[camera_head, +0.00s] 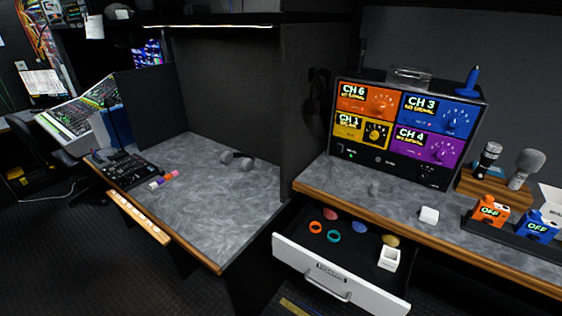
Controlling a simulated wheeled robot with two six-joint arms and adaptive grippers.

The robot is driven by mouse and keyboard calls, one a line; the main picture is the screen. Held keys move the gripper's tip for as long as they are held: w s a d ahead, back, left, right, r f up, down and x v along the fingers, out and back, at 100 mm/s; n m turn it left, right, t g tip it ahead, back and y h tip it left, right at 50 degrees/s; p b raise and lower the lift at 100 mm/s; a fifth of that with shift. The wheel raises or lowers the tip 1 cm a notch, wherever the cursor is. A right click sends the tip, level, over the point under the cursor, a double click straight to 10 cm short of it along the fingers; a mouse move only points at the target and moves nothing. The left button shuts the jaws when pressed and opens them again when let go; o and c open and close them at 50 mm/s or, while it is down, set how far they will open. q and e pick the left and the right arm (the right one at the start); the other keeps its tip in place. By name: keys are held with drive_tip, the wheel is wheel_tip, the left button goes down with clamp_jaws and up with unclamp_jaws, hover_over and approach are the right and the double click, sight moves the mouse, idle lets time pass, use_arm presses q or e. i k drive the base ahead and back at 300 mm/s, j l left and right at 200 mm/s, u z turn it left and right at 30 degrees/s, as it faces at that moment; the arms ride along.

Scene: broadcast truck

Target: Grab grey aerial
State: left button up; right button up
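Neither of my grippers is in view.
An open drawer (320,268) juts out under the right desk, holding coloured rings, oval pieces and a white box. A white block (429,215), orange (491,211) and blue (537,226) "OFF" units and microphones (525,168) occupy the right desk. A dark partition (290,110) separates the desks.

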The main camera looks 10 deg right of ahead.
sight(375, 185)
drive_tip(key=z, duration=1)
